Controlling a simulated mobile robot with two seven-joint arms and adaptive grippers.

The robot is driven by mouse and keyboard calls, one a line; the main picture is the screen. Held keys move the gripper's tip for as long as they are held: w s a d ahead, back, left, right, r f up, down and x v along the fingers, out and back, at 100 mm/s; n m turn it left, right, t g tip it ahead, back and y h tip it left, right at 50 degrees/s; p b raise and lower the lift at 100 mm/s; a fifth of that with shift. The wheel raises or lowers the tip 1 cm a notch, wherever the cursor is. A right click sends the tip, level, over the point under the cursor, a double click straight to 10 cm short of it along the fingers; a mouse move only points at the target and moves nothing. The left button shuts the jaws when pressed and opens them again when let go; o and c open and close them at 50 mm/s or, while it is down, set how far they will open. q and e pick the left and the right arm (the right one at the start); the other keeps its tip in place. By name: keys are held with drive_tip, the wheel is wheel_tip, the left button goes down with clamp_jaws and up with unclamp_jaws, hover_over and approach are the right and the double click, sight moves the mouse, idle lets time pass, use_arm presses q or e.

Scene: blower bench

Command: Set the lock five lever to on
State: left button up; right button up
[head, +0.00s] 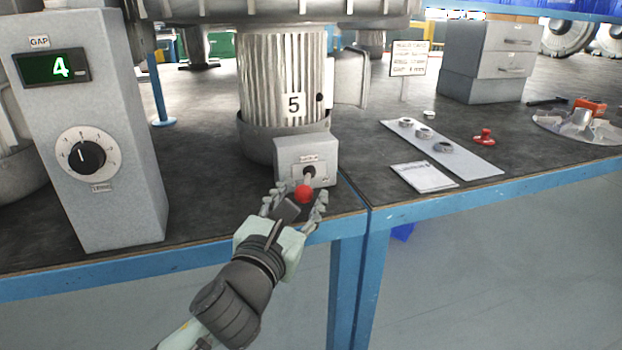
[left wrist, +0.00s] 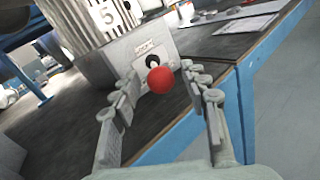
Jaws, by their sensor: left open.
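The lock five lever has a red ball knob (head: 304,193) on a short stem, coming out of a small grey switch box (head: 285,152) at the foot of the motor marked 5 (head: 293,103). In the left wrist view the knob (left wrist: 161,80) shows between the fingertips, in front of the box's plate. My left gripper (head: 294,198) is open, with its fingers on either side of the knob; I cannot tell whether they touch it. The stem is partly hidden behind the knob. My right gripper is not in view.
A grey gap box (head: 110,180) with a green display reading 4 and a dial stands at left. At right are a plate with rings (head: 480,160), a paper card (head: 424,176), a red knobbed part (head: 484,137) and grey drawers (head: 487,62). The blue bench edge (head: 420,208) runs along the front.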

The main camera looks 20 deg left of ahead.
use_arm(q)
drive_tip(key=shift+w+d, duration=0.1)
drive_tip(key=shift+w, duration=2.6)
clamp_jaws()
drive_tip(key=shift+d, duration=0.1)
